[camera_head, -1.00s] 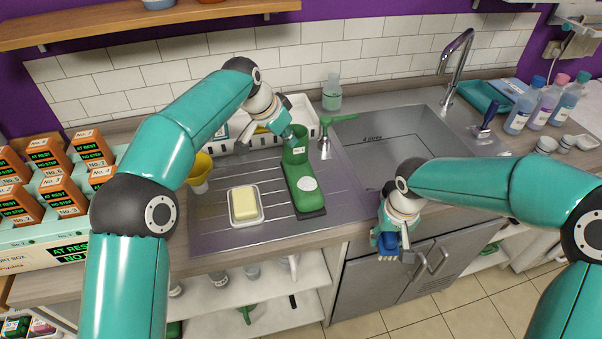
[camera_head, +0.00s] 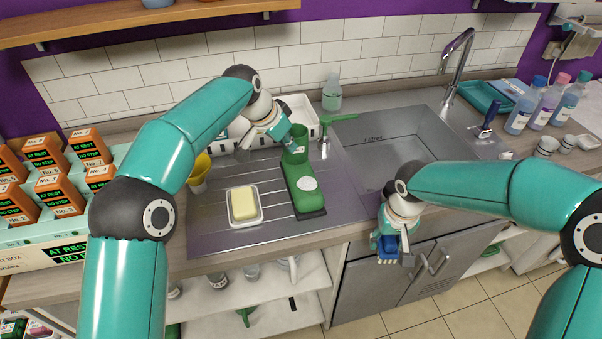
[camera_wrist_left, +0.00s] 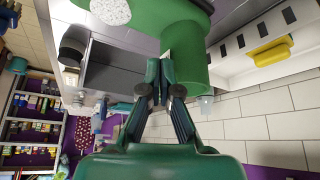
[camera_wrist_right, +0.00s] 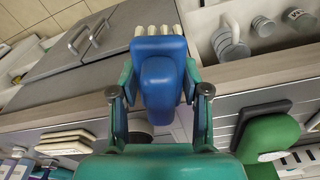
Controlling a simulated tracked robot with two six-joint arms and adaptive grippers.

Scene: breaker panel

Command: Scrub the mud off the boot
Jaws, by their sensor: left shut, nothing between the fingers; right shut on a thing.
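A green boot (camera_head: 299,184) stands upright on the steel drainboard, toe towards me, with a pale speckled patch (camera_head: 307,184) on its toe. I see no clear brown mud on it. My left gripper (camera_head: 287,137) is shut and empty at the boot's shaft. In the left wrist view its fingertips (camera_wrist_left: 166,62) are close against the green shaft (camera_wrist_left: 182,55); contact is not clear. My right gripper (camera_head: 390,240) is shut on a blue brush (camera_head: 388,252) with pale bristles, held in front of the sink's front edge. The brush also shows in the right wrist view (camera_wrist_right: 160,75).
A yellow block in a white dish (camera_head: 243,206) lies left of the boot. A yellow cup (camera_head: 199,171) and a white rack (camera_head: 300,108) stand behind. The sink basin (camera_head: 392,150) with its tap is at right. Several bottles (camera_head: 540,105) stand further right.

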